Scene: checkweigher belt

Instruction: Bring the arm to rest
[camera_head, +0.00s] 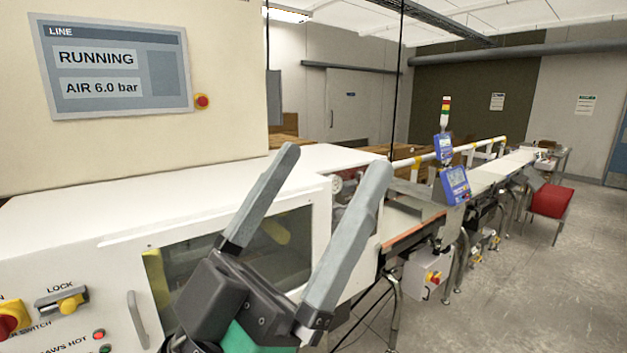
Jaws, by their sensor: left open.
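My left gripper (328,172) is in the lower middle of the head view, with its two long grey fingers pointing up and spread wide apart. Nothing is between the fingers. It stands in front of a white machine cabinet (85,225) and hides part of the cabinet's window (280,255). I cannot tell whether it touches the cabinet. My right gripper is not in view.
A line panel (115,95) reads RUNNING, with a red button (202,101) beside it. A conveyor (405,235) runs to the back right past blue screens (454,185) and a signal tower (445,112). A red bin (552,201) stands beyond. Floor (520,290) is clear at right.

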